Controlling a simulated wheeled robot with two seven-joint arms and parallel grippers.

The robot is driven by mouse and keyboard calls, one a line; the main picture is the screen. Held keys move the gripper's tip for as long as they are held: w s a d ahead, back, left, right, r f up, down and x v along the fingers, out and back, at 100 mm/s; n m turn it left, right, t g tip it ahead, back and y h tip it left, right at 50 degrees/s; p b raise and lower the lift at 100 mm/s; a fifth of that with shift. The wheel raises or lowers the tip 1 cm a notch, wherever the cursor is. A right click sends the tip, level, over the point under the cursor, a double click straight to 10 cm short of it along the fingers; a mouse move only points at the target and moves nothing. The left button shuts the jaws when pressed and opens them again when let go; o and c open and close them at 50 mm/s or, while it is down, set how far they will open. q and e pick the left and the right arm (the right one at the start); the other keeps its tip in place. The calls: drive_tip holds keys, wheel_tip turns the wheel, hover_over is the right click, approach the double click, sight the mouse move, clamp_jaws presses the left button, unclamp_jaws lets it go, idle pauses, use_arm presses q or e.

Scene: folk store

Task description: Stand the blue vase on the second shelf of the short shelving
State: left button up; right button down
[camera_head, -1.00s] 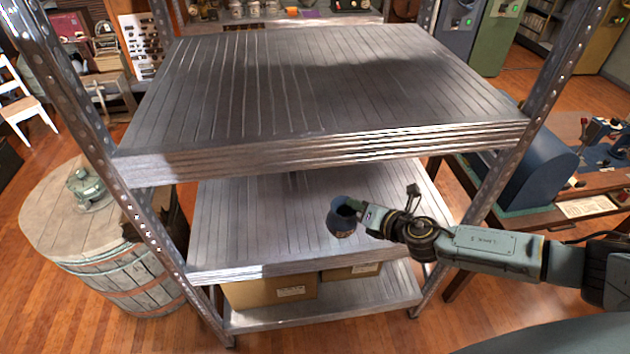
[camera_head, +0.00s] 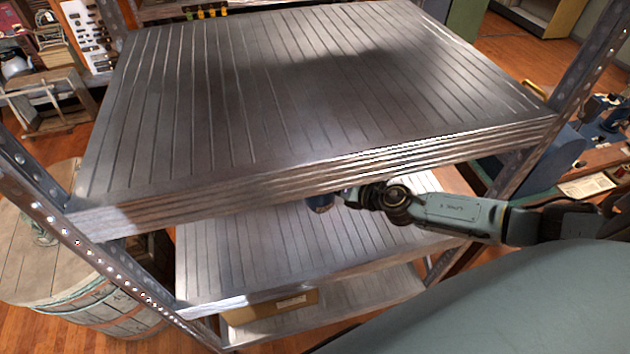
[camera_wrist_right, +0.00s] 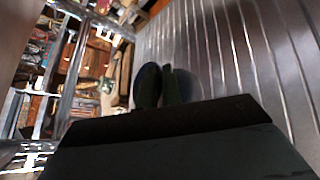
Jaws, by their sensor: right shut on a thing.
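The blue vase (camera_head: 320,203) shows as a small dark-blue piece just below the front edge of the top shelf board (camera_head: 180,205), which hides its upper part. My right gripper (camera_head: 338,197) is shut on the vase from the right, in the gap above the middle shelf (camera_head: 235,262) of the short metal shelving. Whether the vase touches the middle shelf cannot be told. My left gripper is not in view.
The middle shelf's visible part is bare. A cardboard box (camera_head: 272,304) lies on the bottom shelf (camera_head: 365,293). Metal posts (camera_head: 70,235) stand at the shelving's corners. A wooden barrel (camera_head: 40,275) stands to the left, and a workbench (camera_head: 590,180) to the right.

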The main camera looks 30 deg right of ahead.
use_arm(q)
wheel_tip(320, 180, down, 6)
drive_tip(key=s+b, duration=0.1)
drive_tip(key=b, duration=0.4)
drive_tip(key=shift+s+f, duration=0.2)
use_arm(e)
wheel_tip(320, 180, down, 8)
drive_tip(key=shift+s+f, duration=0.15)
drive_tip(key=shift+s, duration=0.3)
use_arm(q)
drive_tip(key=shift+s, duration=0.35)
use_arm(e)
drive_tip(key=c, duration=1.5)
unclamp_jaws()
drive_tip(key=shift+c, duration=0.2)
drive_tip(key=shift+s, duration=0.1)
use_arm(q)
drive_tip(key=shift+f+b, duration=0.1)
drive_tip(key=shift+b, duration=0.25)
use_arm(e)
drive_tip(key=v, duration=1.1)
drive_tip(key=shift+s, duration=0.35)
drive_tip(key=shift+d, duration=0.1)
